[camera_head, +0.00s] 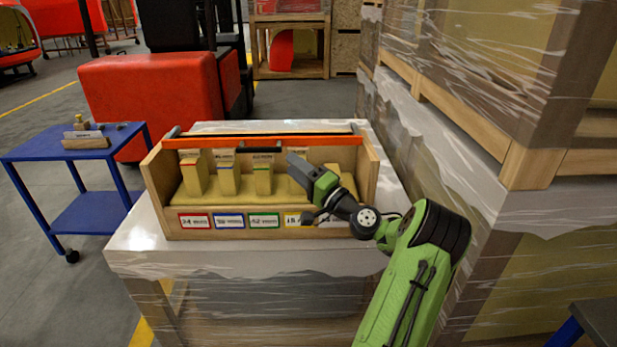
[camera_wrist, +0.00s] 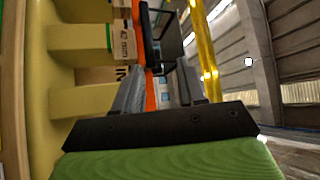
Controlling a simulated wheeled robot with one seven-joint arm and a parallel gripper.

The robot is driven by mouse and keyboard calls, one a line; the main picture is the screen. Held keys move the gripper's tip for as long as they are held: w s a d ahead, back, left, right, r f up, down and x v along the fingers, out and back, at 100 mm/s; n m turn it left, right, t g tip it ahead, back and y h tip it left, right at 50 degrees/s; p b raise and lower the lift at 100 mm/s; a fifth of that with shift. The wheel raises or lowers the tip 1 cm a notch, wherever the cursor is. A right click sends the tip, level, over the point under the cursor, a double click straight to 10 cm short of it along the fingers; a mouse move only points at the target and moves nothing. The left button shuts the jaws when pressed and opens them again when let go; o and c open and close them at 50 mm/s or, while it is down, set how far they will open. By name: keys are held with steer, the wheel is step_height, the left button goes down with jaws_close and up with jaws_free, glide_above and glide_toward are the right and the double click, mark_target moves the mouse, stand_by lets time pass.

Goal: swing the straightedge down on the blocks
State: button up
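A light wooden box (camera_head: 150,172) stands on the wrapped table. Several upright wooden blocks (camera_head: 228,179) with coloured top edges stand in a row inside it. The orange straightedge (camera_head: 215,142) spans the box along its upper back, above and behind the blocks, with a small dark piece near its middle. My gripper (camera_head: 293,160) is over the right half of the box, its tips near the bar and partly hiding a block behind. In the wrist view my gripper (camera_wrist: 160,85) has its two grey fingers apart. Orange (camera_wrist: 149,88) shows between them; I cannot tell whether they touch it.
Coloured labels (camera_head: 229,221) line the box front. The white-wrapped table top (camera_head: 135,232) is clear at the left. Tall wrapped pallet loads (camera_head: 480,60) stand close on the right. A blue cart (camera_head: 50,148) with small wooden items is at the left, with a red machine (camera_head: 150,95) behind.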

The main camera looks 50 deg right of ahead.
steer(key=v, duration=0.5)
steer(key=shift+a+r, duration=0.15)
steer(key=shift+a, duration=0.1)
